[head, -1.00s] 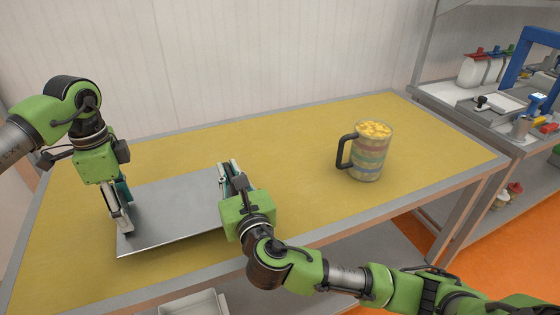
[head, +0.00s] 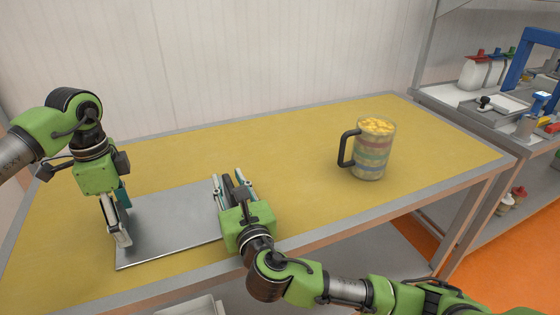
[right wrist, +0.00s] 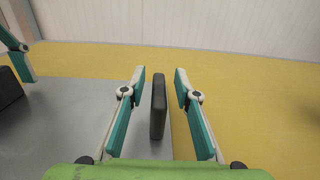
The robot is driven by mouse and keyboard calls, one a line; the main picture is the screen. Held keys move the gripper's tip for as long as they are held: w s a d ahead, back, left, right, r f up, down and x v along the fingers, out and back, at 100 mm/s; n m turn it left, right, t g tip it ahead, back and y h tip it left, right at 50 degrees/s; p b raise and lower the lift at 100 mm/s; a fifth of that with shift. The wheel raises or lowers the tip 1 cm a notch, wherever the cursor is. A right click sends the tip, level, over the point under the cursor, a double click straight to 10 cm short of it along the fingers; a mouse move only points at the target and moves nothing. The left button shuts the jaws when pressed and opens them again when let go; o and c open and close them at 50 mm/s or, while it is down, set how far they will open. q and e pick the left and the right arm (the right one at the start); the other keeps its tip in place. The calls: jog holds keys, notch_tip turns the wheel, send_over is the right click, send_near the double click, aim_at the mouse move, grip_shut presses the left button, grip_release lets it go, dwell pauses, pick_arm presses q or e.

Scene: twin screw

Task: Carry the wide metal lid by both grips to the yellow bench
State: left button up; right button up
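The wide metal lid (head: 170,228) lies flat on the left part of the yellow bench (head: 285,200); it also shows in the right wrist view (right wrist: 85,125). My right gripper (head: 231,188) is at the lid's right edge. Its fingers (right wrist: 158,88) stand apart on either side of the black upright right grip (right wrist: 158,108), with a gap on both sides. My left gripper (head: 118,235) is at the lid's left edge. One of its fingers shows beside the black left grip (right wrist: 9,88), seemingly clear of it. Its other finger is partly hidden.
A clear striped mug (head: 371,155) with a black handle and yellow pieces stands on the bench right of the lid. The bench is clear behind the lid. A metal shelf (head: 470,115) with bottles and tools stands at the right.

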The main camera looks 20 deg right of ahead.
pick_arm(q)
jog(key=shift+r, duration=0.2)
notch_tip(320, 180, up, 12)
jog(key=shift+f, duration=0.2)
pick_arm(e)
jog(key=shift+s, duration=0.1)
jog(key=s, duration=1.2)
